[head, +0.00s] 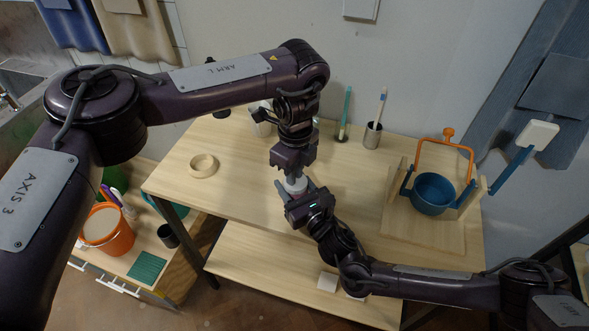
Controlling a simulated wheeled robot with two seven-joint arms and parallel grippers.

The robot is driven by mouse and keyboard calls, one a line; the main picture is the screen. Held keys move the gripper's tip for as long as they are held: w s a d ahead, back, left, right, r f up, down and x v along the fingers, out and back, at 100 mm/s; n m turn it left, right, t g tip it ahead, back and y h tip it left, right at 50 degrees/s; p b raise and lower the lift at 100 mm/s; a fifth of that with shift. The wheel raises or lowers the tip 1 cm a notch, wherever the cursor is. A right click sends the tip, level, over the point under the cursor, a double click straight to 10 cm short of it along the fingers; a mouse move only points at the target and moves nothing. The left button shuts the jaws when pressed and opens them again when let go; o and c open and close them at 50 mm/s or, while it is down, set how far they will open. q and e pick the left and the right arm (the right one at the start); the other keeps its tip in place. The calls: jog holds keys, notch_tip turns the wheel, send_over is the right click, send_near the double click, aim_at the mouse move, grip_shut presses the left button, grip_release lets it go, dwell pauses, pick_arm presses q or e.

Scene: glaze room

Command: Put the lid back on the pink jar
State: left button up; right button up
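A small pale jar (296,186), whitish with a faint pink tint, shows between my two grippers above the middle of the wooden table. My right gripper (296,188) comes from the lower right, with one finger on each side of the jar, and appears shut on it. My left gripper (290,172) points down from directly above, its fingertips at or just over the jar's top. The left fingers hide that top, so I cannot tell whether a lid is there or whether they hold it.
A pale wooden ring (203,166) lies on the table (225,140) at left. Metal cups with brushes (372,135) stand at the back. A blue pot (433,190) with an orange handle sits on a wooden stand at right. An orange bucket (107,231) stands at lower left.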

aim_at(301, 195)
pick_arm(q)
jog(key=shift+f, duration=0.35)
pick_arm(e)
jog(key=shift+r, duration=0.1)
pick_arm(q)
jog(key=shift+r, duration=1.6)
jog(key=shift+s+r, duration=0.1)
jog(key=shift+r, duration=0.35)
pick_arm(e)
jog(key=o, duration=1.4)
jog(key=shift+o, duration=0.2)
pick_arm(q)
jog(key=shift+f+b, duration=0.6)
pick_arm(e)
jog(key=v, duration=0.6)
jog(key=shift+s+d, duration=0.2)
jog(key=shift+s, duration=0.15)
jog(key=shift+s+d, duration=0.25)
jog(key=shift+s, duration=0.2)
pick_arm(q)
jog(key=shift+f, duration=0.1)
